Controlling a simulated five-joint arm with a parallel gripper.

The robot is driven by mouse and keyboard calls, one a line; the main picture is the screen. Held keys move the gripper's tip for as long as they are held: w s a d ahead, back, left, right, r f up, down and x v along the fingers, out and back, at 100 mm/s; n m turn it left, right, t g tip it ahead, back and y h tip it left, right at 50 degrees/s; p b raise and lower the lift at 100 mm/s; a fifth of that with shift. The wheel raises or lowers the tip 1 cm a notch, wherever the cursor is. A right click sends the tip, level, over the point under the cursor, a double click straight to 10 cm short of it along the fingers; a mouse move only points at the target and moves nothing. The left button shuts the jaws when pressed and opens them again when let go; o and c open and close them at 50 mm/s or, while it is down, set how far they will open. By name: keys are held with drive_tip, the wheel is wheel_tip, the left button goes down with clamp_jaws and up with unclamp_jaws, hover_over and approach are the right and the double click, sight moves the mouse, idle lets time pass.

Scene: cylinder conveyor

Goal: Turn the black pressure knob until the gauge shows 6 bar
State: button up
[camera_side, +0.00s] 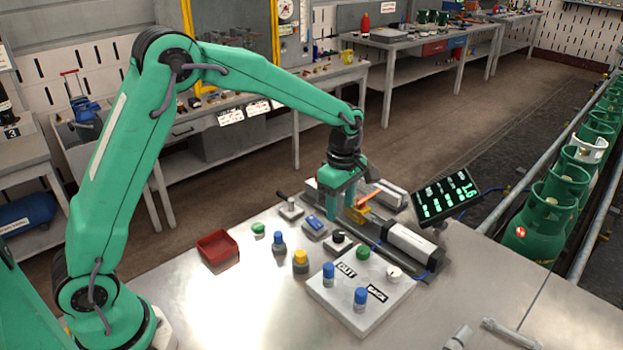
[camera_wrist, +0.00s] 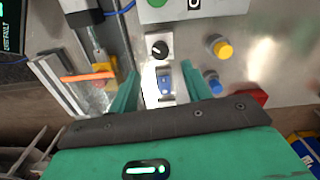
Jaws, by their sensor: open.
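The black knob (camera_side: 338,236) sits on a small pale block on the bench. In the wrist view the black knob (camera_wrist: 159,48) shows a white pointer mark. My gripper (camera_side: 343,208) is open and points down, behind the knob in the side view. In the wrist view a blue rocker switch (camera_wrist: 165,82) lies between the fingers of my gripper (camera_wrist: 161,88), and the knob is just beyond them. The black display panel (camera_side: 446,194) has green bars and sideways digits that look like 1.6. No round gauge is clear near the knob.
An orange lever (camera_side: 368,199) and a silver cylinder (camera_side: 410,242) are close right of my gripper. A grey button box (camera_side: 330,300) stands in front. A red tray (camera_side: 217,247) and a yellow-topped button (camera_side: 300,260) are left.

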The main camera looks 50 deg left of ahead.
sight(339, 233)
drive_tip(key=shift+f, duration=3.9)
drive_tip(key=shift+c, duration=0.2)
drive_tip(key=c, duration=1)
